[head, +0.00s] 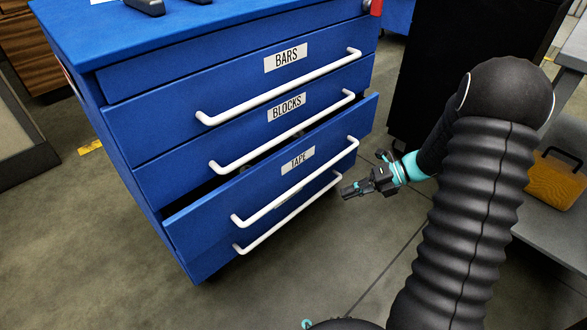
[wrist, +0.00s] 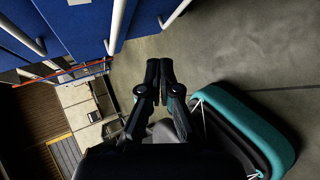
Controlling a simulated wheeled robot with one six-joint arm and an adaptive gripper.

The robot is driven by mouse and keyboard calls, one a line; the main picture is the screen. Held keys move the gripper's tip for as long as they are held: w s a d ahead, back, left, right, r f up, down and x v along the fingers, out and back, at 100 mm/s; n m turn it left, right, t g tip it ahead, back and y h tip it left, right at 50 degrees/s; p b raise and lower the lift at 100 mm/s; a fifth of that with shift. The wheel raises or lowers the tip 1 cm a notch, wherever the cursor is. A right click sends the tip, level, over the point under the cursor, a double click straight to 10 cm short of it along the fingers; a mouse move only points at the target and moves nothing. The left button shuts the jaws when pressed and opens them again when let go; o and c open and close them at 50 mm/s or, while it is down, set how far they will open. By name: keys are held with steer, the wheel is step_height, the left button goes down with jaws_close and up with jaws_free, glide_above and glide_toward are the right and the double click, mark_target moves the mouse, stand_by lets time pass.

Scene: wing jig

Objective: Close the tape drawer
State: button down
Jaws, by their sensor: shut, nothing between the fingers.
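The blue tape drawer (head: 327,145) stands partly pulled out of the cabinet in the head view, with a dark gap above its front. Its TAPE label (head: 298,160) sits above a white bar handle (head: 296,184). My gripper (head: 346,192) is to the right of the drawer front, near the handle's right end, and appears apart from it. The gripper is shut and empty. In the wrist view my gripper (wrist: 159,62) points past blue drawer fronts and white handles at the upper left; which drawer each belongs to is hard to tell.
The blue cabinet (head: 75,45) also has a BARS drawer (head: 230,84) and a BLOCKS drawer (head: 180,155), both looking shut. Another white handle (head: 290,217) lies below the tape drawer's. A dark cabinet (head: 450,50) stands behind my arm. An orange case (head: 553,182) rests at right. Floor in front is clear.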

step_height(320, 180, up, 8)
steer(key=a+r+m+t+y, duration=0.1)
steer(key=a+y, duration=0.2)
steer(key=y, duration=0.3)
steer(key=b, duration=0.1)
glide_toward(285, 154)
steer(key=s+a, duration=0.4)
steer(key=a, duration=0.2)
steer(key=shift+w+a+b, duration=0.45)
steer(key=shift+w+a, duration=0.05)
steer(key=shift+w, duration=0.35)
steer(key=shift+w+a, duration=0.5)
steer(key=shift+w, duration=0.1)
steer(key=shift+w+a+r+p, duration=0.15)
steer(key=shift+w+r+p, duration=0.05)
steer(key=shift+p, duration=0.35)
steer(key=shift+w+a+r+p, duration=0.1)
steer(key=shift+w+a+p, duration=0.35)
steer(key=shift+p, duration=0.45)
steer(key=shift+w+a+f+p, duration=0.25)
steer(key=shift+p, duration=0.05)
